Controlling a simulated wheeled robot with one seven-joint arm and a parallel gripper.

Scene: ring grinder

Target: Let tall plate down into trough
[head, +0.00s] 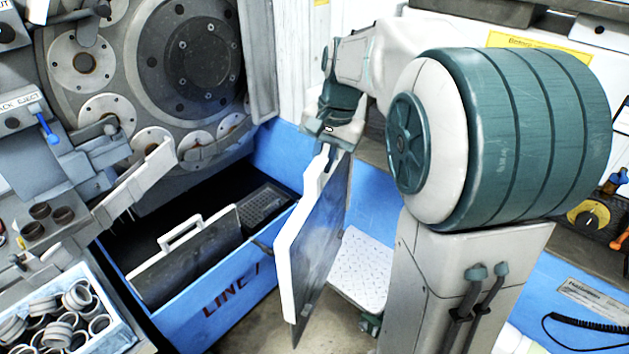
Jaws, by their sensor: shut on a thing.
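The tall plate (315,245) is a dark, flat panel with a white edge. It hangs upright and slightly tilted from my gripper (326,160), which is shut on its top end. The trough (229,310) is a blue, open-topped box with dark lettering, to the left of the plate. The plate is in front of and to the right of the trough's right end, outside its opening as far as this view shows. My fingertips are small and partly hidden by the wrist and the plate.
Inside the trough stands another dark plate with a white handle (181,232), and a dark grid (264,204) lies at the far end. A tray of metal rings (70,312) is at lower left. The grinder's discs (200,55) stand behind. A white perforated step (360,268) is right of the plate.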

